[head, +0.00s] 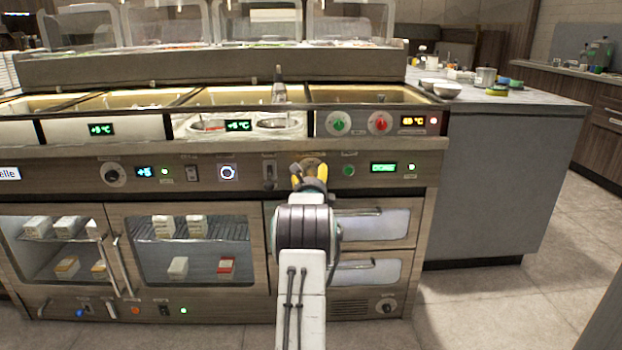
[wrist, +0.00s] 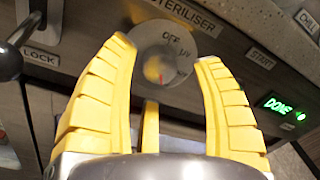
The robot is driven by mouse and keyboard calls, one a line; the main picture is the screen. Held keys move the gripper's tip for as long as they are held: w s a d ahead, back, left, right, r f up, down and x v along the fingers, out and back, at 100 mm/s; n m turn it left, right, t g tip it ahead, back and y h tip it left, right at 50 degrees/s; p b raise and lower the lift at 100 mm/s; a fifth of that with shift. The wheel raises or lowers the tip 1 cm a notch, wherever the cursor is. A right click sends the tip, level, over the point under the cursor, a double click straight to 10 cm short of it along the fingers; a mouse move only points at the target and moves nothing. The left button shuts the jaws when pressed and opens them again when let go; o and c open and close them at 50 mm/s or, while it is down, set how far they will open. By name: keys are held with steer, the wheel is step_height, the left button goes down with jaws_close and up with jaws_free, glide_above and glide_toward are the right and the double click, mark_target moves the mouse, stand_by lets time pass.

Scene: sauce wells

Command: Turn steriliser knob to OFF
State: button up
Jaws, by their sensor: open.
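The steriliser knob (wrist: 157,66) is a grey round knob on a pale dial, under a STERILISER label (wrist: 183,14) in the wrist view. A red mark shows on the knob's lower part. OFF is printed at the dial's upper right, with a small marking beside it that looks like UV. My gripper (wrist: 165,50) is open, its yellow fingers on either side of the knob. I cannot tell whether they touch it. In the head view my gripper (head: 310,170) is at the control panel and mostly hides the knob.
A lever (wrist: 12,60) with a LOCK label stands left of the knob. A START label and a green DONE display (wrist: 278,104) are to its right. In the head view, green and red knobs (head: 379,123) sit on the panel above. Drawers are below; open floor lies right.

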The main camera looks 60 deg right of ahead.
steer(key=shift+x, duration=1.1)
steer(key=c, duration=1.2)
